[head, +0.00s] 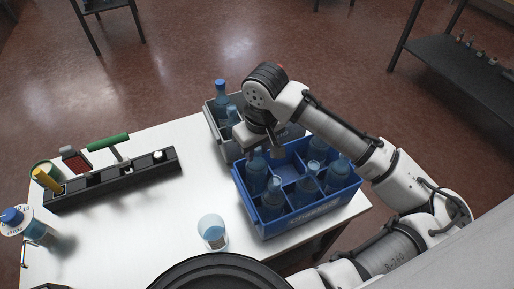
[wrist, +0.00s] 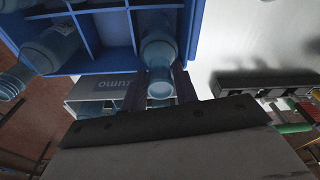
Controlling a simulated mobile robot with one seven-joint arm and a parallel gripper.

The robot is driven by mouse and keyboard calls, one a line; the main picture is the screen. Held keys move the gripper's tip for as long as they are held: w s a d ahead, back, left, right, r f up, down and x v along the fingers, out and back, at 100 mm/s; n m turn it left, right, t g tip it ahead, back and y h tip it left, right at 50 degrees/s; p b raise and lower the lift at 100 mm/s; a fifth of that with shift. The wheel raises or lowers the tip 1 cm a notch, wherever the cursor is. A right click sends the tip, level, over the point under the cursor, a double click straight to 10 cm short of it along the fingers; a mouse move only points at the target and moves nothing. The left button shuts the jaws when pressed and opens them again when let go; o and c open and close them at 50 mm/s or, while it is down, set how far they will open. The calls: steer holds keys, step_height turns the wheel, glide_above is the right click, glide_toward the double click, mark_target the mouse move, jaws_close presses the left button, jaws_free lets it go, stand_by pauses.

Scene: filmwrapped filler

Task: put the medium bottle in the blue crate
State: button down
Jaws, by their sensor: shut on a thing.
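The blue crate (head: 314,212) stands at the right end of the white table, with several blue-tinted bottles in its compartments. My gripper (head: 260,148) is over its back left corner, pointing down. It is shut on the neck of a bottle (head: 257,178), which appears upright in the back left compartment. In the wrist view the crate (wrist: 198,22) has its walls around this bottle (wrist: 158,48), and the fingers of my gripper (wrist: 163,86) are on either side of its neck. I cannot tell whether its base touches the crate floor.
A grey crate (head: 212,116) with bottles (head: 221,92) stands right behind the blue one. A black rack (head: 115,180) with tools and a large blue-capped bottle (head: 22,222) are at the left. The middle table is clear.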

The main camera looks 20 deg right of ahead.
steer(key=shift+f, duration=0.15)
steer(key=c, duration=1.1)
jaws_free()
steer(key=r, duration=0.4)
steer(key=s+r, duration=0.1)
steer(key=r, duration=0.7)
steer(key=shift+s+d+r, duration=0.1)
steer(key=shift+s+d, duration=0.05)
steer(key=shift+s, duration=0.05)
